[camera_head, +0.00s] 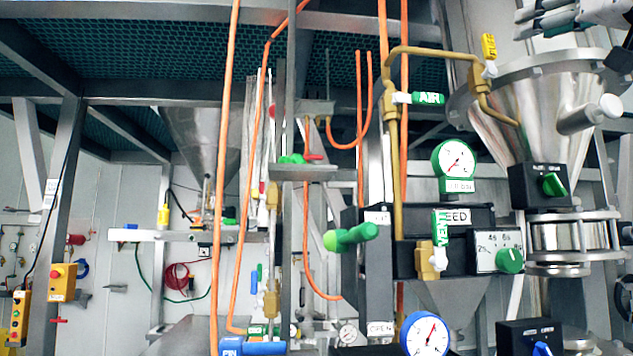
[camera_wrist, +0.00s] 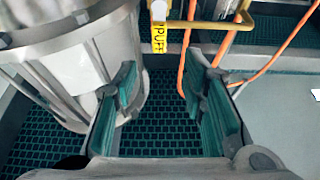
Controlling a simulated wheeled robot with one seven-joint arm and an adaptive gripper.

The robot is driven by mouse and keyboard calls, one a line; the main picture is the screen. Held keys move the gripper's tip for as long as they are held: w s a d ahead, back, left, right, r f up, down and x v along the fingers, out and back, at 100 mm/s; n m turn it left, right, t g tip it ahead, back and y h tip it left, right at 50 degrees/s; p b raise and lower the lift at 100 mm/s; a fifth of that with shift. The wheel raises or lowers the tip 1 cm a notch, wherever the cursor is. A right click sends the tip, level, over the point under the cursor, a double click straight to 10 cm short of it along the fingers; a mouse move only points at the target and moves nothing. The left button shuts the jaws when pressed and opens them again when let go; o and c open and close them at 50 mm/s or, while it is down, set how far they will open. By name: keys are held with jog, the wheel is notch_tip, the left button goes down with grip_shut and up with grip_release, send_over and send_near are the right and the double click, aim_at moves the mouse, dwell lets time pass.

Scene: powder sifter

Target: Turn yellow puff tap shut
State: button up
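The yellow puff tap (camera_head: 488,46) is at the upper right of the head view, on a brass pipe left of the steel hopper. Its handle stands nearly upright above a white stem. In the wrist view the yellow handle (camera_wrist: 159,37) shows the word PUFF, at the top between the fingers and beyond their tips. My gripper (camera_head: 527,20) is at the top right of the head view, to the right of the tap and apart from it. In the wrist view my gripper (camera_wrist: 164,80) has its green-padded fingers spread wide, with nothing between them.
The steel hopper (camera_head: 545,95) is just below my gripper, and a steel cylinder (camera_wrist: 85,60) is close to the left finger in the wrist view. Brass pipe (camera_head: 430,52), the green AIR tap (camera_head: 428,98) and orange hoses (camera_head: 403,60) are left of the puff tap.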

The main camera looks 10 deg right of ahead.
aim_at(491, 44)
jog(key=p+x, duration=0.4)
jog(key=x, duration=0.6)
jog(key=shift+d, duration=0.1)
jog(key=shift+w+r, duration=0.1)
jog(key=shift+w, duration=0.3)
grip_shut()
